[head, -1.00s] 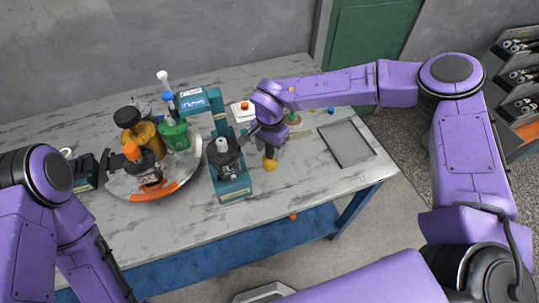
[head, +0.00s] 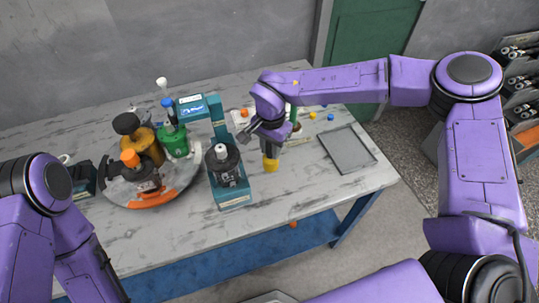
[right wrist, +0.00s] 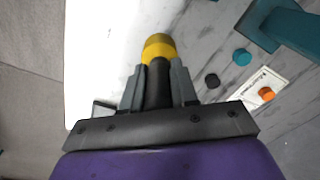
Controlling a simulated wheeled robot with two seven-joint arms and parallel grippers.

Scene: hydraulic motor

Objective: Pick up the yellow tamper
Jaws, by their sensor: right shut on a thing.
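The yellow tamper (head: 270,164) has a yellow end and a dark handle. It is upright below my right gripper (head: 269,147) in the head view, to the right of the teal machine. In the right wrist view, my right gripper (right wrist: 158,85) is shut on the dark handle (right wrist: 158,90) of the tamper, with the yellow end (right wrist: 158,48) beyond the fingertips. I cannot tell if the tamper touches the table. My left arm comes in at the lower left; its gripper is not visible.
The teal machine (head: 231,191) stands close left of the tamper. Left of it, a round tray (head: 160,200) holds several grinder-like items. A flat grey tray (head: 347,152) lies at the right of the marble table (head: 290,205). Small coloured pieces lie behind the gripper.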

